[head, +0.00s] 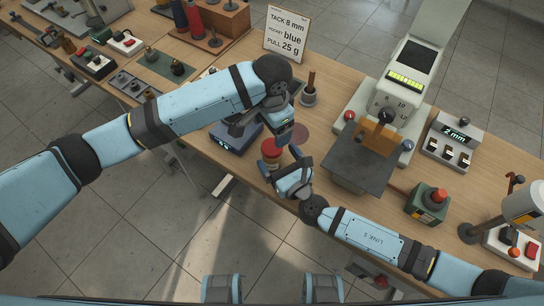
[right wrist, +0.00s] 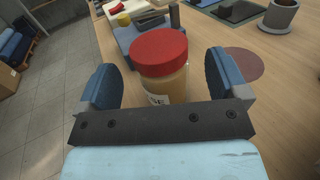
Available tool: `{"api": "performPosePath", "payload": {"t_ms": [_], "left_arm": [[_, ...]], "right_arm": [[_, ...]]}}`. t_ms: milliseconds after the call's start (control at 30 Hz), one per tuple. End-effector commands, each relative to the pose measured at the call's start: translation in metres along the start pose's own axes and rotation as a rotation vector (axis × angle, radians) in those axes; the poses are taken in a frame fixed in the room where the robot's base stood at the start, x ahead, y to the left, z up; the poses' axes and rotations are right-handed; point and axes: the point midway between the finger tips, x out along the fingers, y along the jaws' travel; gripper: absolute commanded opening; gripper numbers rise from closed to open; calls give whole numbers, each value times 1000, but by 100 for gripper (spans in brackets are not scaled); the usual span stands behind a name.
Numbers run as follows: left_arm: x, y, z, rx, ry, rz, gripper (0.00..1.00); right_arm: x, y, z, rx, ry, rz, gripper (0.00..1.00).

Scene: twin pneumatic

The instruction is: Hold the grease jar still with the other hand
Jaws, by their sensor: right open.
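The grease jar (head: 271,148) has a red lid and an amber body with a label, and stands upright on the wooden bench. In the right wrist view the jar (right wrist: 168,86) is between the fingers of my right gripper (right wrist: 166,82), with a visible gap on each side. My right gripper (head: 284,166) is open and low at the jar in the head view. My left gripper (head: 281,131) hangs just above and behind the jar, beside the blue device; its fingers are mostly hidden, so its opening is unclear.
A blue device (head: 228,143) stands left of the jar. A flat reddish-brown disc (head: 301,135) lies to its right. A grey cup (head: 309,98) and a sign (head: 287,34) stand behind. A large press-like machine (head: 366,151) stands to the right. The bench's front edge is close.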

Motion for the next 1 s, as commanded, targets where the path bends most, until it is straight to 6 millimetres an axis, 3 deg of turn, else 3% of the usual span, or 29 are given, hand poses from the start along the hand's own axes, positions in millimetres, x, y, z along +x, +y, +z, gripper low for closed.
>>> {"api": "performPosePath", "payload": {"t_ms": [200,500,900,1000], "left_arm": [[0,0,0,0,0,0,81],[0,0,0,0,0,0,81],[0,0,0,8,1,0,81],[-1,1,-1,65,3,-2,81]], "right_arm": [[16,0,0,0,1,1,92],[17,0,0,1,1,1,90],[17,0,0,0,1,1,0],[17,0,0,0,1,1,0]]}}
